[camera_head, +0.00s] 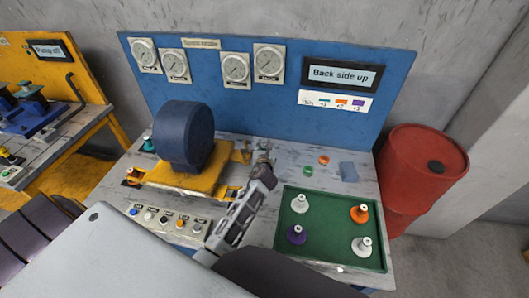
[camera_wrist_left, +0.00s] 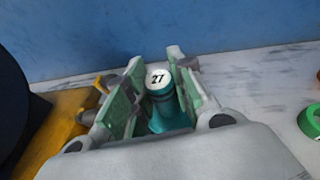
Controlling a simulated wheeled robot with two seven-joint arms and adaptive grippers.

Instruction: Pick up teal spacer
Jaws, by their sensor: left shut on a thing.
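The teal spacer (camera_wrist_left: 162,101) stands upright between the fingers of my left gripper (camera_wrist_left: 158,97) in the left wrist view. It has a white top marked "27" and a wider teal base. My left gripper is shut on it. In the head view my left gripper (camera_head: 263,158) is at the back of the grey table, just right of the yellow motor base (camera_head: 188,176). There the spacer is mostly hidden by the fingers. I cannot tell whether its base touches the table. My right gripper is not in view.
A green tray (camera_head: 333,264) at the right holds white, orange and purple spacers. A green ring (camera_head: 308,171), an orange ring (camera_head: 324,160) and a grey-blue block (camera_head: 348,172) lie behind it. The dark blue motor (camera_head: 183,135) stands left; a blue panel (camera_head: 215,88) rises behind.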

